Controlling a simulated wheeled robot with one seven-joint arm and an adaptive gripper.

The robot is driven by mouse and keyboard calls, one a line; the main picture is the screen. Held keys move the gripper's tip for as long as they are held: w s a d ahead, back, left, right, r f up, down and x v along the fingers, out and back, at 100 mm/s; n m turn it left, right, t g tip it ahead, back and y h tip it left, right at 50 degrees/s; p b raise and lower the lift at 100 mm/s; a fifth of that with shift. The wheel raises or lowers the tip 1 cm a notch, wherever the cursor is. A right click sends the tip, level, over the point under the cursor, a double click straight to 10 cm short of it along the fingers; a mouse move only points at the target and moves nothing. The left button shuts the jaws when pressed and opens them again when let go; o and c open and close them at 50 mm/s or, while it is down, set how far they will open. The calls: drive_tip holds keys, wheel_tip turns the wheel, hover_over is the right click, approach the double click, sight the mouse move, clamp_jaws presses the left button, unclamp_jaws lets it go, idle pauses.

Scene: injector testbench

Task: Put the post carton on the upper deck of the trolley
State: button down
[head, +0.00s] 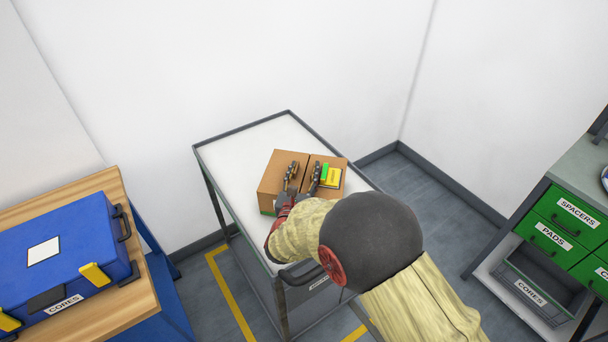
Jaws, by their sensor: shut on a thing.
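The post carton (270,187) is a brown box with a dark seam across its top, a yellow and green patch on its right part and a bit of green low on its left side. It is over the white upper deck (235,160) of the grey trolley and looks to rest on it; its near underside is hidden by my arm. My gripper (303,174) is at the carton's middle from the near side, its two dark fingers on either side of the seam, shut on the carton. What exactly the fingers pinch is too small to tell.
A blue case (75,245) labelled CORES stands on a wooden-topped bench at left. A rack with green drawers (563,215) labelled SPACERS and PADS stands at right. White walls close in behind the trolley. The deck is bare left of the carton.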

drive_tip(key=shift+f, duration=0.2)
drive_tip(key=shift+f, duration=0.15)
drive_tip(key=c, duration=1.1)
unclamp_jaws()
drive_tip(key=shift+o, duration=0.5)
